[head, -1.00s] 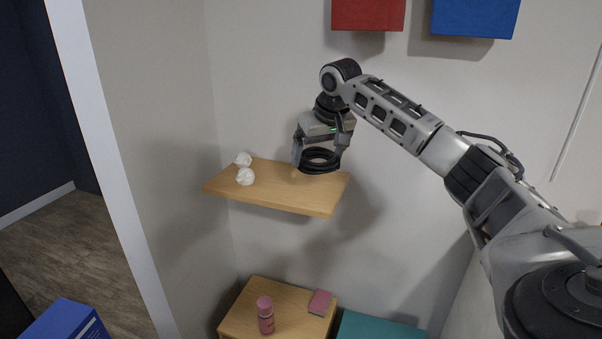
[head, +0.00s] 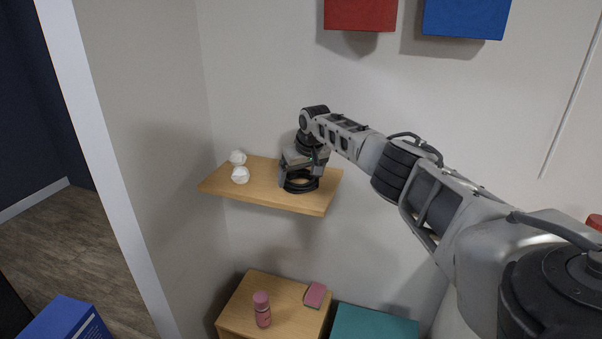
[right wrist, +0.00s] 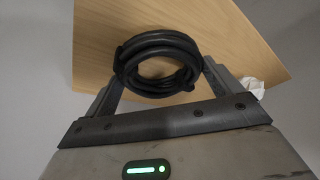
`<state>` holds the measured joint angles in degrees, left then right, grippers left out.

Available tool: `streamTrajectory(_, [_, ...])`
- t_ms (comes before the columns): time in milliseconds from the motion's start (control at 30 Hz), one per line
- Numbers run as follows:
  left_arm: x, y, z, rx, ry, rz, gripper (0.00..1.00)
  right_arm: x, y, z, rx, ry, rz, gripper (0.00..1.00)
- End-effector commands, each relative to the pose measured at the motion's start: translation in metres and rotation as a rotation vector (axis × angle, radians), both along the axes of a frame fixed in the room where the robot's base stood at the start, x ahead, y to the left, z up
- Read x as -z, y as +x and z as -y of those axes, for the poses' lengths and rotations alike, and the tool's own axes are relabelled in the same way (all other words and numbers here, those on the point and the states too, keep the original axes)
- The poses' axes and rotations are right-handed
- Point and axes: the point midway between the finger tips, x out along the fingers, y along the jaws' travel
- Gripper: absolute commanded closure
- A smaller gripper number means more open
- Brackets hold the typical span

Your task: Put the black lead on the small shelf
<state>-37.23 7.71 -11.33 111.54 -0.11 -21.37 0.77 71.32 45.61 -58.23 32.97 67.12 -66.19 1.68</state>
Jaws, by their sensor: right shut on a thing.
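The black lead (head: 300,186) is a coiled cable at the right part of the small wooden shelf (head: 262,197). My right gripper (head: 300,181) is shut on the coil and points down at the shelf. In the right wrist view the coil (right wrist: 156,64) sits between the fingers, with the shelf board (right wrist: 225,40) behind it. The coil looks at or very near the board; I cannot tell whether it touches. My left gripper is not in view.
Two crumpled white balls (head: 240,174) lie on the shelf's left part. Red (head: 360,14) and blue (head: 464,16) boxes are on the wall above. Below stand a wooden cabinet (head: 240,303) with a pink bottle (head: 262,309) and a pink block (head: 315,295), and a teal surface (head: 372,324).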

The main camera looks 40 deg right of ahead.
Motion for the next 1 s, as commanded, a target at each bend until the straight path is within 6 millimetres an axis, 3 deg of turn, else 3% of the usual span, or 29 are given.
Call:
streamTrajectory(367, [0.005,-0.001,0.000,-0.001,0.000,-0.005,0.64,0.005,0.000,0.000,0.001,0.001,0.001,0.40])
streamTrajectory(400, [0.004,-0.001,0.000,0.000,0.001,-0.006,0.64,0.004,0.000,0.000,0.001,0.000,0.001,0.00])
streamTrajectory(767, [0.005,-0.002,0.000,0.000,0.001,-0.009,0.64,-0.003,-0.002,0.000,-0.001,0.001,0.002,0.00])
streamTrajectory(1000, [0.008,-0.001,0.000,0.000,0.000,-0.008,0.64,-0.038,-0.015,-0.004,-0.002,-0.001,0.004,0.00])
